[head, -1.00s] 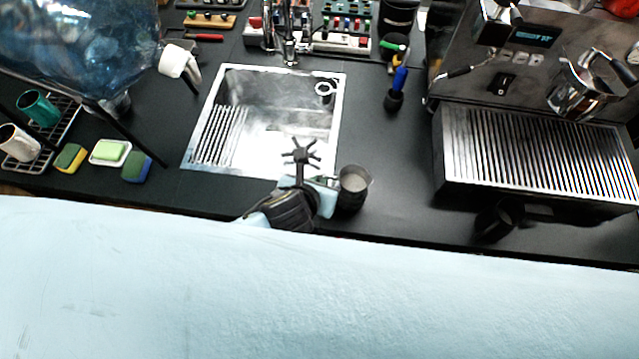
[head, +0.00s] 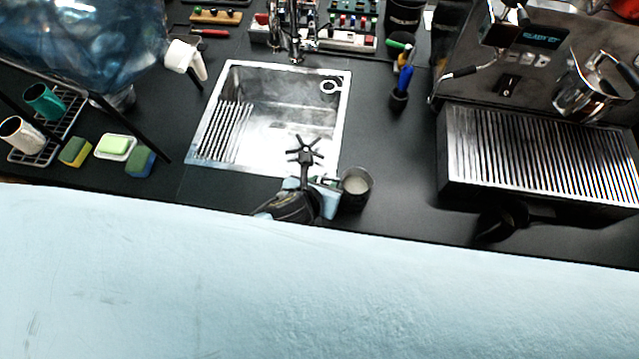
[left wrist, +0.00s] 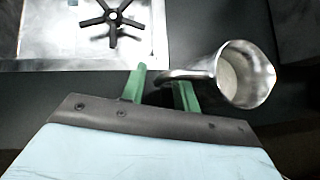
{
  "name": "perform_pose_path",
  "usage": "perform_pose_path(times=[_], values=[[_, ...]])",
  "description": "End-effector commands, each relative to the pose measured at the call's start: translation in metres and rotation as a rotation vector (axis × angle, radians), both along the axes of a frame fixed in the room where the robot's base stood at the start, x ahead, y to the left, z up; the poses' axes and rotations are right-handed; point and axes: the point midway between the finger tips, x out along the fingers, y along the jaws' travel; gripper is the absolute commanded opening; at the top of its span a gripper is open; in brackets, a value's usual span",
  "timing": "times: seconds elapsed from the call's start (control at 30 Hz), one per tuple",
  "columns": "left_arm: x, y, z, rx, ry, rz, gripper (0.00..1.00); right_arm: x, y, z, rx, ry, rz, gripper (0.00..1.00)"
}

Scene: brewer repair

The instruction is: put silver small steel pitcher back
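A small steel pitcher (head: 356,182) stands on the black counter just right of the sink's front corner. In the left wrist view the pitcher (left wrist: 246,78) shows its round silver rim and pale inside, with its handle pointing left. My left gripper (head: 322,190) is low at the counter's front, directly left of the pitcher. In the left wrist view its green fingers (left wrist: 160,88) are apart, with the handle's end reaching over the right finger into the gap. I see no firm grip on it. My right gripper is not in view.
The steel sink (head: 215,140) lies behind the gripper, with a black star-shaped piece (head: 304,148) at its front edge. An espresso machine (head: 540,150) stands right, with another steel pitcher (head: 572,95) on it. Sponges (head: 75,151) lie left. Counter between sink and machine is mostly clear.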

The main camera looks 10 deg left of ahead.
Motion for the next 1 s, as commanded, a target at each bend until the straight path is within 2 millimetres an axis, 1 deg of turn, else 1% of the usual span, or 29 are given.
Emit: perform_pose_path(times=[0.13, 0.27, 0.5, 0.7, 0.83, 1.0], values=[[-0.005, 0.002, 0.006, 0.000, -0.001, -0.001, 0.30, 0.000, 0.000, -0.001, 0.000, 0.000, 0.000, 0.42], [-0.018, 0.005, 0.018, -0.001, 0.000, -0.002, 0.30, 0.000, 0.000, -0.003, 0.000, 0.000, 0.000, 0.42], [-0.051, 0.012, 0.053, -0.002, -0.001, -0.001, 0.30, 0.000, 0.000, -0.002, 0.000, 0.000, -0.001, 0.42], [-0.072, 0.018, 0.075, -0.001, 0.000, -0.001, 0.30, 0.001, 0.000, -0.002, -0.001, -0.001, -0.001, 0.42], [-0.080, 0.020, 0.083, 0.000, 0.000, 0.000, 0.30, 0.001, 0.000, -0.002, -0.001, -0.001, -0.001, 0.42], [-0.083, 0.020, 0.086, 0.000, 0.001, -0.001, 0.30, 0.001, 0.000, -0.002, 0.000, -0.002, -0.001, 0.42]])
